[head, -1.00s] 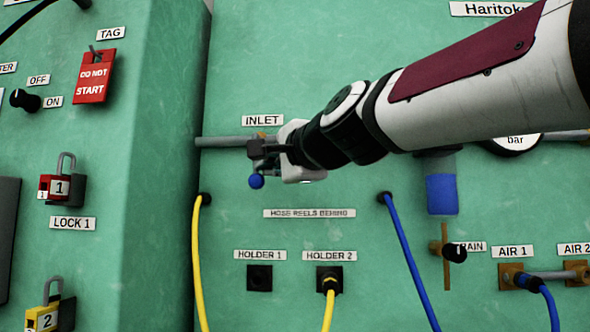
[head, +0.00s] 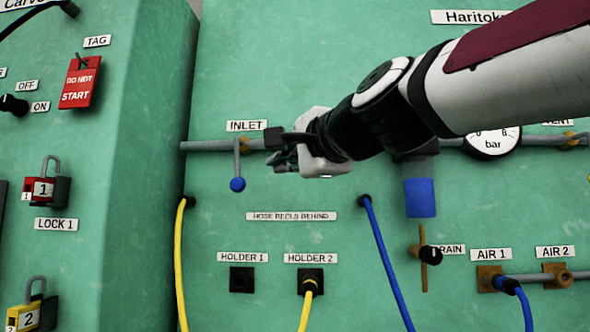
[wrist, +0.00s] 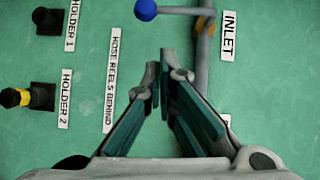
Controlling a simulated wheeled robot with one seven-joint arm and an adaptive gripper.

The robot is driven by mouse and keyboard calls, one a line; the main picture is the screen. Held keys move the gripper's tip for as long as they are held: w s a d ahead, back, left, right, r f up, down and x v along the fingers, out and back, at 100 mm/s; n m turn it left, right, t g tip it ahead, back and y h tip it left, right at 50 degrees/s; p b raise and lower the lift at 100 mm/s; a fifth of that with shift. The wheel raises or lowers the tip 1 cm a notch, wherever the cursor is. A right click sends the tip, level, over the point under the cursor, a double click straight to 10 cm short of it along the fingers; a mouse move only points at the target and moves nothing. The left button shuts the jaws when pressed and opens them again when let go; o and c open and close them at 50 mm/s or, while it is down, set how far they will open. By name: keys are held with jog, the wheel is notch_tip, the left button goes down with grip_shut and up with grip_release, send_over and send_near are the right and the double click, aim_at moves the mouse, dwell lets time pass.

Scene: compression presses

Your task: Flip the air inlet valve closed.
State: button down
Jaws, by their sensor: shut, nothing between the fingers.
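The inlet valve lever (head: 238,165) hangs straight down from the grey pipe below the INLET label (head: 246,126), with a blue ball (head: 237,185) at its lower end. In the wrist view the lever (wrist: 180,11) stands at right angles to the pipe, near the top edge. My gripper (head: 275,150) is to the right of the lever, in front of the pipe, and apart from it. In the wrist view its fingers (wrist: 160,80) are close together with nothing held. Part of the pipe is hidden behind my gripper.
A grey pipe (head: 208,146) runs across the green panel to the gauge (head: 492,142). Yellow (head: 180,260) and blue (head: 386,260) hoses hang below. HOLDER 1 (head: 241,280) and HOLDER 2 (head: 310,282) sit lower. The side cabinet with locks (head: 44,190) juts out at the left.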

jog(key=v, duration=0.5)
jog(key=shift+s+d, duration=0.15)
jog(key=shift+s, duration=0.05)
jog(key=shift+f, duration=0.1)
jog(key=s+d+f+n+g+h, duration=0.2)
jog(key=s+d+f, duration=0.2)
jog(key=f, duration=0.5)
jog(key=s+d+f+n+g+h, duration=0.1)
jog(key=s+d+f+n+g, duration=0.2)
jog(key=f, duration=0.6)
jog(key=s+d+f+n+g+h, duration=0.2)
jog(key=s+d+f, duration=0.2)
jog(key=f, duration=0.5)
jog(key=s+d+f+n+g+h, duration=0.2)
jog(key=s+d+f+g, duration=0.25)
jog(key=s+f, duration=0.4)
jog(key=s+d+f+n+g+h, duration=0.25)
jog(key=s+d+f, duration=0.35)
jog(key=s+f, duration=0.3)
notch_tip(320, 180, up, 24)
jog(key=t+p, duration=0.3)
jog(key=p, duration=1.8)
jog(key=shift+s+a+m, duration=0.25)
jog(key=shift+s+m, duration=0.05)
jog(key=shift+m, duration=0.05)
